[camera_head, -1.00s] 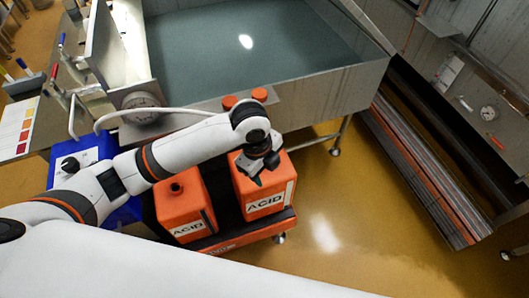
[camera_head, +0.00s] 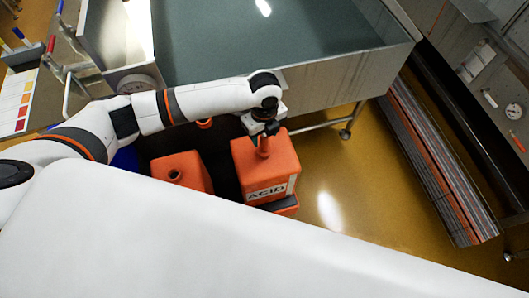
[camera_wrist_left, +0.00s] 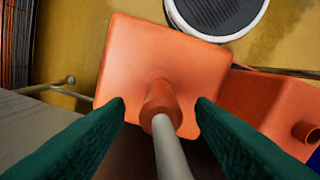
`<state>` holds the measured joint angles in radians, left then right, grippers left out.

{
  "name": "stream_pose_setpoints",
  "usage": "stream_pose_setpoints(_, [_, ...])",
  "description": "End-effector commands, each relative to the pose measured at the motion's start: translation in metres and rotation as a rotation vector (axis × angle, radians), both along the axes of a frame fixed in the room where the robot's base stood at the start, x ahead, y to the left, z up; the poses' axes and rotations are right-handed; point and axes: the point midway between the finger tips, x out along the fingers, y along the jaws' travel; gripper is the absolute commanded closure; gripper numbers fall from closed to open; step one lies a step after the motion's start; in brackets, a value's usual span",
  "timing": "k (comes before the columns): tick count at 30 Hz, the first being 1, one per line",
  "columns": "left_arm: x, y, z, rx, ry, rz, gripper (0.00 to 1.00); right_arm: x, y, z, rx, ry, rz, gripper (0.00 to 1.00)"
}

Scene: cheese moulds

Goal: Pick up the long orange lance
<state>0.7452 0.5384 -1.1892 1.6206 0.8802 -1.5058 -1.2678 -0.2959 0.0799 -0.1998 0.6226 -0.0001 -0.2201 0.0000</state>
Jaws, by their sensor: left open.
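The lance shows as a short orange upright piece (camera_head: 263,147) at the top of the right orange ACID canister (camera_head: 265,178). In the left wrist view its orange collar (camera_wrist_left: 161,98) stands on the canister's top (camera_wrist_left: 165,52), with a grey tube (camera_wrist_left: 171,150) running from it toward the camera. How far the lance reaches down is hidden. My left gripper (camera_head: 264,130) is above the canister at the lance. Its two green fingers (camera_wrist_left: 160,106) are open, one on each side of the collar, with gaps visible. My right gripper is not in view.
A second orange canister (camera_head: 180,170) with an open neck stands left of the first. A steel vat (camera_head: 330,88) of grey-green liquid is behind. Long stacked strips (camera_head: 435,165) lie right. Yellow floor (camera_head: 340,180) is clear between.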

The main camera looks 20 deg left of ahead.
Motion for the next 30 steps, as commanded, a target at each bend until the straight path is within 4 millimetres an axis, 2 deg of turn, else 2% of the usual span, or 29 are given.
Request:
stream_pose_setpoints(2, [-0.002, 0.000, -0.012, 0.001, 0.004, 0.002, 0.50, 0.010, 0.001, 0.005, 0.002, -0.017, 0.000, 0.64])
stream_pose_setpoints(6, [-0.001, 0.000, -0.030, 0.000, 0.001, 0.001, 0.50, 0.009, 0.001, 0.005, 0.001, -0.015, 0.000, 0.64])
stream_pose_setpoints(15, [-0.001, 0.000, -0.034, 0.000, 0.000, 0.000, 0.52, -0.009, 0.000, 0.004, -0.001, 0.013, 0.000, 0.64])
stream_pose_setpoints(24, [-0.001, 0.000, -0.034, -0.001, -0.001, 0.000, 1.00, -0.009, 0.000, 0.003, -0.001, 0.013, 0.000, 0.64])
stream_pose_setpoints(30, [-0.001, 0.000, -0.034, -0.001, -0.001, 0.001, 1.00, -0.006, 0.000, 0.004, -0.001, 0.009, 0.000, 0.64])
